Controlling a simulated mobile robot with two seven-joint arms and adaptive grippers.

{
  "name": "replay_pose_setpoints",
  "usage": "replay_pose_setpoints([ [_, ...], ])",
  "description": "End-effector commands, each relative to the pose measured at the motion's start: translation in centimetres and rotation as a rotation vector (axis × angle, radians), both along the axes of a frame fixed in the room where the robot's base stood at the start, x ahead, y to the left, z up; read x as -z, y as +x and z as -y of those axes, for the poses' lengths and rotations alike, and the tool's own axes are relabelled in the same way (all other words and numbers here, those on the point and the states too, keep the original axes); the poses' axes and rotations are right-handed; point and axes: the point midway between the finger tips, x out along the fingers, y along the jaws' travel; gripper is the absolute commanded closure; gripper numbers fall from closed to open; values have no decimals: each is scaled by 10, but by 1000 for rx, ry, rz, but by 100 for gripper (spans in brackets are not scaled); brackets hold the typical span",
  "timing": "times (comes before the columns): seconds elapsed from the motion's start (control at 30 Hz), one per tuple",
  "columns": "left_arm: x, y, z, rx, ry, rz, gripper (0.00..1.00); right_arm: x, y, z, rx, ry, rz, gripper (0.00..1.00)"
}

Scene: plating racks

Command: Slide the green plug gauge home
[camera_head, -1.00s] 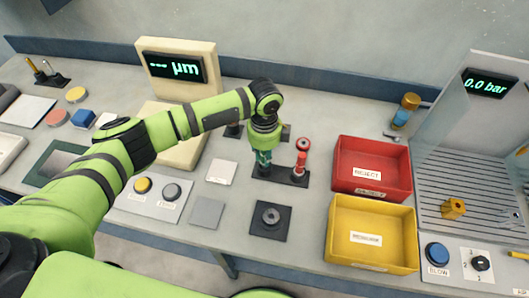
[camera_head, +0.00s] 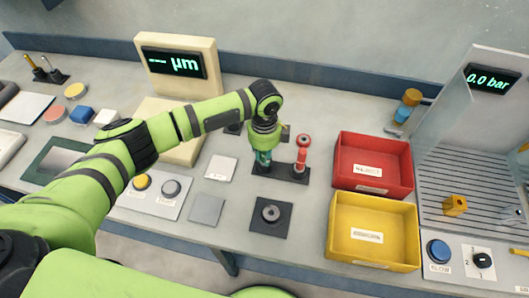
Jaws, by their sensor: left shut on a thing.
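The green plug gauge (camera_head: 263,159) is upright over the left part of a black gauge stand (camera_head: 294,177). My left gripper (camera_head: 264,152) points down and is shut on its upper part. The gripper hides the gauge's top. The gauge's lower end meets the stand in the picture, but I cannot tell how deep it sits. A red plug gauge (camera_head: 302,153) stands upright in the stand just to the right, apart from the gripper. My right gripper is not in view.
A grey ring (camera_head: 271,214) sits on a dark square plate (camera_head: 265,230) in front of the stand. A red bin (camera_head: 374,187) and a yellow bin (camera_head: 373,264) stand to the right. A display (camera_head: 172,65) stands behind my arm.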

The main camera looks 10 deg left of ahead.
Motion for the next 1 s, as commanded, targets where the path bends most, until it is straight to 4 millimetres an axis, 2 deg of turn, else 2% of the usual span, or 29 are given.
replay_pose_setpoints([
  [0.37,2,0,0,0,0,1,100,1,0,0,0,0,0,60],
  [0.4,2,0,0,0,0,1,74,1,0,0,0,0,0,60],
  [0.47,2,0,0,0,0,1,50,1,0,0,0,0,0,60],
  [0.83,1,0,0,0,-1,1,50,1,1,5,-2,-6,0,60],
  [1.0,-20,1,1,0,-3,3,50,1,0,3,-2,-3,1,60],
])
